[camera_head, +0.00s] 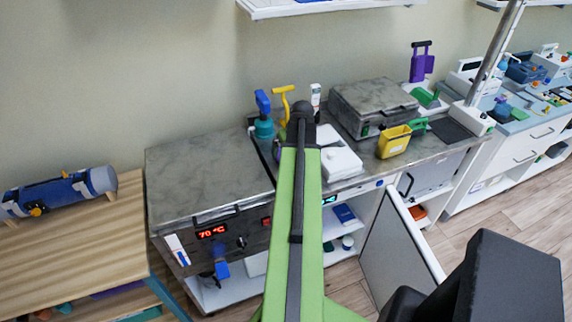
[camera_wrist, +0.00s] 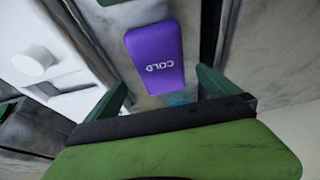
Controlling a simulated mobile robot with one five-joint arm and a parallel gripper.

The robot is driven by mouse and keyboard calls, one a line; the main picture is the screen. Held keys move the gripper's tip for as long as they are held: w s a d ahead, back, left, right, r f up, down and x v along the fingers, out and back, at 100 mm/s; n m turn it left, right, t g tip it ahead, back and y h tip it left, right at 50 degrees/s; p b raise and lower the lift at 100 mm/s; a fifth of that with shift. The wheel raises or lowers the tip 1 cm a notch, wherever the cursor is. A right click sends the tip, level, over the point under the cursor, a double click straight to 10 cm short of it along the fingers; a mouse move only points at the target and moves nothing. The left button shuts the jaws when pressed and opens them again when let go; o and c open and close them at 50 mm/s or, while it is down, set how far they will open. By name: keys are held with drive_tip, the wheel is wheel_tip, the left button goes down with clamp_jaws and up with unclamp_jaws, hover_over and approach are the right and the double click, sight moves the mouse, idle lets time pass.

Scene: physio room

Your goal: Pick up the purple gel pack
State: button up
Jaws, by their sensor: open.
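The purple gel pack (camera_wrist: 155,52) shows in the wrist view, a rounded block with "COLD" printed on it. It lies beyond my gripper (camera_wrist: 163,84), roughly in line with the gap between the two green fingers. The fingers are apart and nothing is held between them. I cannot tell how far the pack is from the fingertips. In the head view my arm stretches over the counter, and I cannot make out the gel pack or my fingers there.
A white block with a round knob (camera_wrist: 35,62) is left of the pack. The grey counter (camera_head: 195,180) holds a yellow bin (camera_head: 394,142), a grey metal box (camera_head: 372,100) and a blue-handled tool (camera_head: 263,115). A cabinet door (camera_head: 398,255) hangs open below. The counter's left part is bare.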

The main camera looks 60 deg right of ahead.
drive_tip(key=b+x, duration=0.4)
drive_tip(key=x, duration=0.1)
drive_tip(key=shift+w+f+b, duration=0.1)
drive_tip(key=shift+f+b, duration=0.1)
drive_tip(key=shift+b, duration=0.1)
drive_tip(key=shift+r, duration=0.2)
